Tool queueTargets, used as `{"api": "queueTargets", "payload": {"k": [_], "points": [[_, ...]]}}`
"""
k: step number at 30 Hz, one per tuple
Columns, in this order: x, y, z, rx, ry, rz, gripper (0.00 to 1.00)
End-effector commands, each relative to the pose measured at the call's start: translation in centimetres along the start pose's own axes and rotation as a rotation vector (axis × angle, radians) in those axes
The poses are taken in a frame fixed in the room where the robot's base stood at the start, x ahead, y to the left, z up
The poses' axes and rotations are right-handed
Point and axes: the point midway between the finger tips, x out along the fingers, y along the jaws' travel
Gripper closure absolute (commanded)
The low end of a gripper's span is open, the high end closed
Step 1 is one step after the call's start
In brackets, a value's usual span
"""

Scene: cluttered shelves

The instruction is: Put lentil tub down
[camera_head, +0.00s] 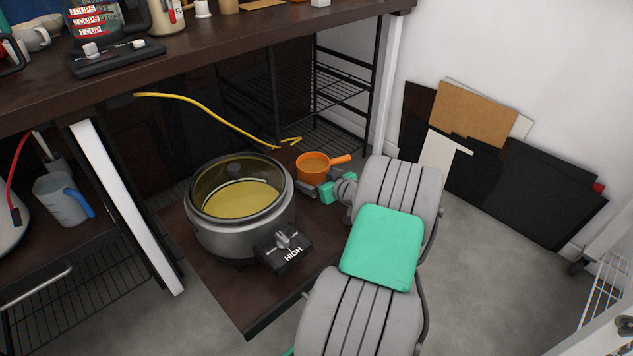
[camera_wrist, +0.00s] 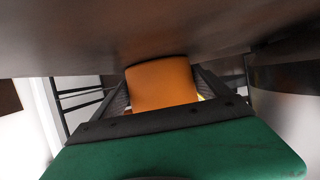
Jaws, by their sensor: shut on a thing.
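The lentil tub (camera_head: 311,167) is an orange pot-like container with a side handle, open at the top. It appears upright at the back right of the dark low shelf board (camera_head: 245,303), right of the slow cooker. My gripper (camera_head: 318,187) reaches in from the right and is shut on the tub. In the wrist view the tub's orange wall (camera_wrist: 162,84) sits between my two dark fingers. The tub's base lies very close to the dark board surface; I cannot tell whether it touches. The fingertips are partly hidden by the tub.
A large slow cooker (camera_head: 240,205) with a glass lid and a HIGH dial fills the board's middle. A yellow cord (camera_head: 205,113) runs behind it. A black wire rack (camera_head: 340,75) stands behind the tub. A dark counter (camera_head: 215,62) hangs overhead. The board's front is bare.

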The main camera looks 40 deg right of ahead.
Motion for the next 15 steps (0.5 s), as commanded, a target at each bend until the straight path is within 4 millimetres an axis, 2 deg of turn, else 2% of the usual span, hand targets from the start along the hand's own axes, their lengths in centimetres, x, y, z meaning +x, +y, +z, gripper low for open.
{"api": "queueTargets", "payload": {"k": [5,6,10,15], "points": [[0.11,-0.01,0.08,-0.002,0.003,0.0,0.82],[0.06,-0.05,0.08,0.0,0.0,-0.001,0.1],[0.06,-0.07,0.06,0.0,0.0,-0.001,0.0],[0.06,-0.07,0.04,0.0,0.0,-0.001,0.0]]}}
